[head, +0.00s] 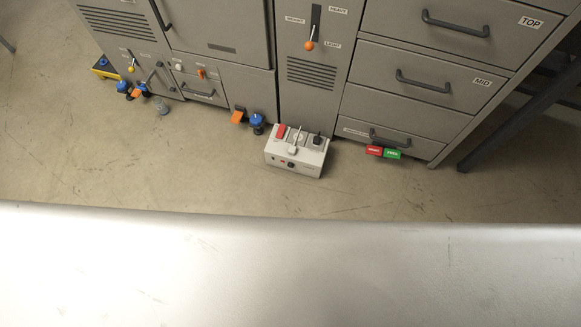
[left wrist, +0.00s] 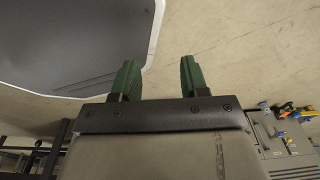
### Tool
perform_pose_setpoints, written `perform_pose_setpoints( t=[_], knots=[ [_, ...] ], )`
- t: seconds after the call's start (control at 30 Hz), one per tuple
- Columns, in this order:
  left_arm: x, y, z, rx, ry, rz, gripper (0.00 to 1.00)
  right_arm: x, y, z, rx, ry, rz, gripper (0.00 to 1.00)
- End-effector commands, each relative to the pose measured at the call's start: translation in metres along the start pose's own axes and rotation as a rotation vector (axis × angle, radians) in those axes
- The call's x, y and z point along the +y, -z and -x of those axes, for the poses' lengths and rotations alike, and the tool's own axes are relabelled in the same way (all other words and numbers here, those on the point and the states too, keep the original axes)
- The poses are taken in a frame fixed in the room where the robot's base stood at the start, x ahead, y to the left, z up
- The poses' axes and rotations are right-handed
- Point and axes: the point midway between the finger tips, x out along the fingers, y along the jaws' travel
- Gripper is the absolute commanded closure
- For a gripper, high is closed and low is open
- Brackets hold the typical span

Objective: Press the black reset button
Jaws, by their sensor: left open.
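A grey control box (head: 296,152) stands on the floor in front of the cabinets in the head view. Its top carries a red switch (head: 281,131), a light lever and a black switch (head: 317,139). A small black part (head: 291,164) shows on its front face. No label reading reset is legible, so I cannot tell which black part is the reset button. My left gripper (left wrist: 158,77) is open and empty in the left wrist view, with its green fingers apart over the floor. It is not in the head view. My right gripper is not in view.
Grey cabinets with drawers (head: 395,90) stand behind the box. Red and green blocks (head: 383,152) lie to its right, blue and orange parts (head: 257,122) to its left. The floor before the box is clear. A broad pale surface (head: 290,270) fills the bottom.

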Motion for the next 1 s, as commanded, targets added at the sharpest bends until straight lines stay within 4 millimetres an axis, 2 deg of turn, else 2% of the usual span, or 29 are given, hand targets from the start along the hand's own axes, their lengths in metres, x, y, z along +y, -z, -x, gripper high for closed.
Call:
perform_pose_setpoints(
  t=[0.03, 0.27, 1.0],
  knots=[
    [-0.0002, 0.0003, 0.0000, 0.001, 0.000, 0.000, 0.64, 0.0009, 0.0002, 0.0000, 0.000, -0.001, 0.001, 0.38],
    [-0.0002, 0.0005, 0.0000, 0.001, 0.000, 0.000, 0.99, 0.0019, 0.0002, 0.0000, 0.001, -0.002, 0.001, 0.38],
    [-0.0002, 0.0004, 0.0000, 0.001, 0.000, 0.000, 1.00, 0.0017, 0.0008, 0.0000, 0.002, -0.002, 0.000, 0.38]
  ],
)
